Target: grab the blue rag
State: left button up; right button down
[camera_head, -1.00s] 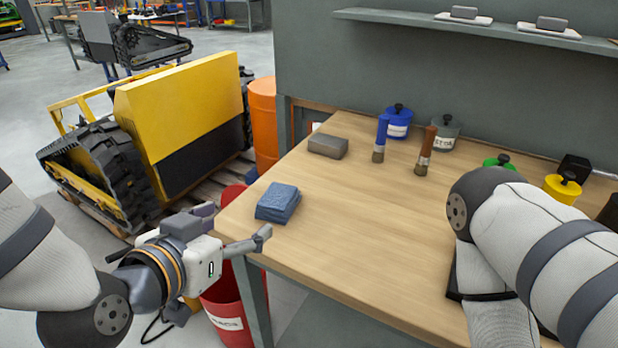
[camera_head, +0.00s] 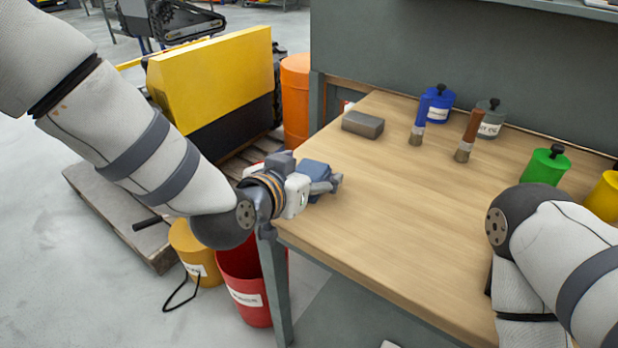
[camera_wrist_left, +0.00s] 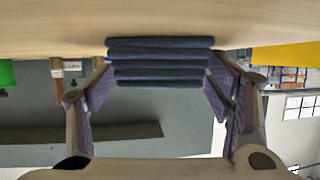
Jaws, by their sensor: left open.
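The blue rag (camera_head: 315,170) is a folded stack at the left end of the wooden workbench (camera_head: 400,220). My left gripper (camera_head: 322,186) is at the rag, and its fingers partly hide it in the head view. In the left wrist view the rag (camera_wrist_left: 160,62) shows its folded layers between the two open fingers of my left gripper (camera_wrist_left: 160,95). I cannot tell whether either finger touches it. My right arm lies over the right side of the bench, and its gripper is out of view.
A grey block (camera_head: 362,124), two brushes (camera_head: 468,138), a blue pot (camera_head: 437,103), a grey pot (camera_head: 489,120) and a green pot (camera_head: 545,166) stand behind and right of the rag. A red bucket (camera_head: 245,292) stands below the bench's left edge. The bench middle is clear.

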pick_arm(q)
jog(key=c, duration=1.2)
